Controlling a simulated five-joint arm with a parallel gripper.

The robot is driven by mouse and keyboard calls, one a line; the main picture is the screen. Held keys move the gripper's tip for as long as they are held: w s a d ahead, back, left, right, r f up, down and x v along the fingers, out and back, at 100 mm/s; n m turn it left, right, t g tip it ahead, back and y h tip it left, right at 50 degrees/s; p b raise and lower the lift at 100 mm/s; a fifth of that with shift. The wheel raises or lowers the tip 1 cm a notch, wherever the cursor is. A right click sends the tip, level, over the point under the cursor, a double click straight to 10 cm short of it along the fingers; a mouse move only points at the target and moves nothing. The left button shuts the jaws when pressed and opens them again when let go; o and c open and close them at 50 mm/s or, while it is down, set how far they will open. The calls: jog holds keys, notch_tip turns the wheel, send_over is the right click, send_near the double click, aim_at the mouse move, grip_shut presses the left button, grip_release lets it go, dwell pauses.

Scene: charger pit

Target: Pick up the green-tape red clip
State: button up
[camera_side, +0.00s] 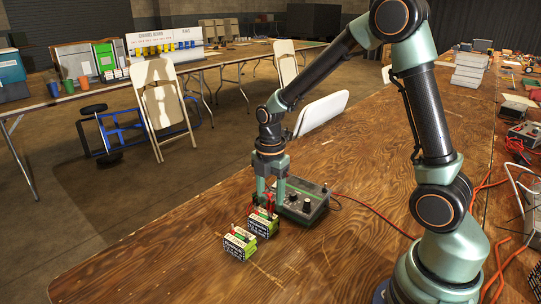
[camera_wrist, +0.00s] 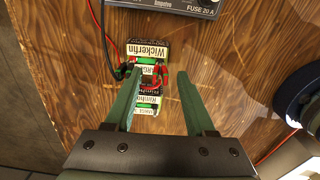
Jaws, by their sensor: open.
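A red clip (camera_wrist: 160,76) lies at the batteries in the wrist view, between my two fingers and nearer the right one. I cannot make out green tape on it for certain. Red also shows in the side view beside my fingertips, at the red clip (camera_side: 270,203). My gripper (camera_side: 269,203) points straight down over the far battery (camera_side: 262,224), with jaws apart. In the wrist view my gripper (camera_wrist: 158,75) is open, with nothing held. The batteries' tops are partly hidden by the fingers.
A second battery (camera_side: 239,243) stands close beside the first, toward the table's left edge. A grey charger box (camera_side: 302,203) stands just right of my gripper, with a red cable (camera_side: 375,208). A dark clip (camera_wrist: 121,72) lies by the left finger. The wooden table is clear in front.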

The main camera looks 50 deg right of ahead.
aim_at(270, 200)
jog(key=shift+f, duration=0.55)
grip_shut()
jog(key=shift+r, duration=0.15)
notch_tip(270, 200, up, 20)
